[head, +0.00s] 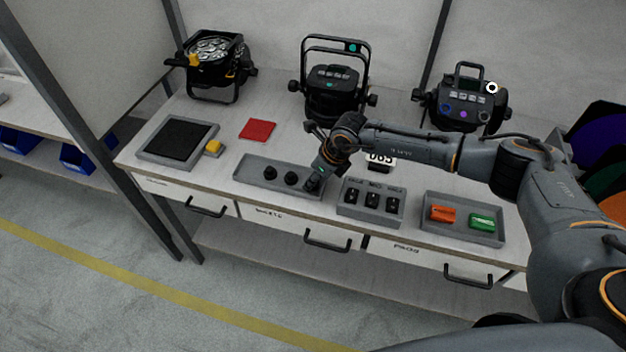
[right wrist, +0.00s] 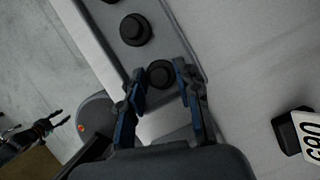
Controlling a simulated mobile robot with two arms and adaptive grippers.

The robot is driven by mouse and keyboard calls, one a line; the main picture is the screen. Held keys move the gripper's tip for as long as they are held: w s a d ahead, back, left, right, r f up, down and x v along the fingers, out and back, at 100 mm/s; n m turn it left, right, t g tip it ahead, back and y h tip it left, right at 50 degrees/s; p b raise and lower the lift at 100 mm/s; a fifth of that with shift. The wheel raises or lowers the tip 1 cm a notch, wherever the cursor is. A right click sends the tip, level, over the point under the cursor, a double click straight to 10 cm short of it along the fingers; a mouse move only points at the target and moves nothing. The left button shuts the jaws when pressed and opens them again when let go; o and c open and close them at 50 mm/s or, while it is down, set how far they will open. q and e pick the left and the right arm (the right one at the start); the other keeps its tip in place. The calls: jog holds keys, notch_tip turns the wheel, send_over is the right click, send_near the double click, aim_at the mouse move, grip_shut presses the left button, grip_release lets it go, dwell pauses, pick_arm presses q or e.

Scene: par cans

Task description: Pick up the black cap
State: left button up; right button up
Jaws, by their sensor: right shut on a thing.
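Three black caps lie in a row in a shallow grey tray (head: 250,165) on the workbench. The left cap (head: 270,171) and the middle cap (head: 291,178) are free. My right gripper (head: 313,182) reaches down over the right end of the tray and largely hides the third cap. In the right wrist view that black cap (right wrist: 160,73) sits between the two blue-padded fingers, which are shut on it; it still appears down in the tray. Another cap (right wrist: 135,30) lies beyond it. At the left edge of that view, my left gripper (right wrist: 60,117) shows small and dark, away from the bench.
Right of the tray stand a grey holder (head: 345,207) with several black pieces and a tray (head: 458,232) with an orange and a green piece. A numbered block (head: 381,163) stands behind. Three stage lights line the back. A red pad (head: 258,130) lies left.

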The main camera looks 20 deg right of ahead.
jog(key=shift+r, duration=0.5)
notch_tip(320, 180, up, 2)
jog(key=shift+r+b, duration=0.2)
jog(key=shift+b, duration=0.1)
jog(key=s+r, duration=0.1)
jog(key=s+r+b, duration=0.1)
jog(key=r, duration=0.1)
jog(key=s+r, duration=0.1)
jog(key=s, duration=0.1)
jog(key=shift+d+r, duration=0.15)
jog(key=shift+d, duration=0.1)
jog(key=s+d+r+b, duration=0.1)
jog(key=s+r+b, duration=0.2)
jog(key=s, duration=0.7)
notch_tip(320, 180, up, 2)
jog(key=shift+r, duration=0.2)
